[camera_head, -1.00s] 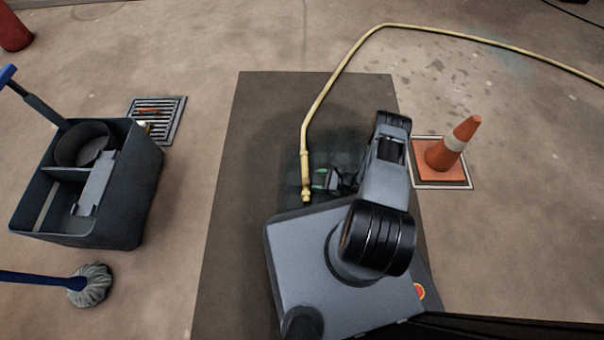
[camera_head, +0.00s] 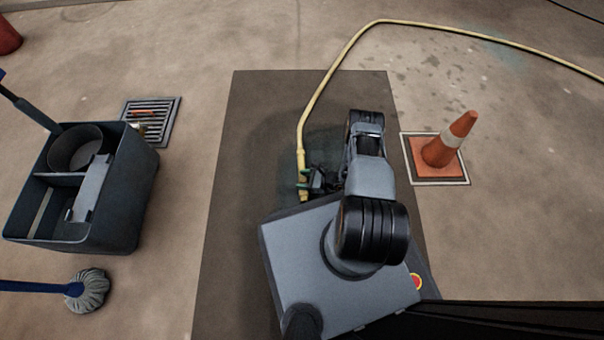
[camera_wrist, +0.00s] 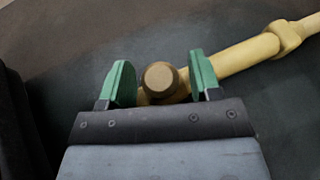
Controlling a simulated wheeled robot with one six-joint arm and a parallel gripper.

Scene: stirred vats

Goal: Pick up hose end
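The hose end (camera_head: 303,195) is a yellow-brass fitting on a pale yellow hose lying over the dark mat. My gripper (camera_head: 303,179) has moved up to it from the right, with its green fingers at the fitting. In the wrist view, my gripper (camera_wrist: 162,76) is open. The round knob of the hose end (camera_wrist: 160,78) shows between the two fingertips, with a small gap on each side. The yellow hose fitting (camera_wrist: 245,55) runs off behind the right finger to the upper right. Whether a finger touches the fitting cannot be seen.
An orange cone (camera_head: 450,142) stands right of the mat (camera_head: 240,180). A dark bucket caddy (camera_head: 120,205), a mop head (camera_head: 88,290) and a floor grate (camera_head: 160,108) are on the left. The hose (camera_head: 345,50) curves away to the upper right.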

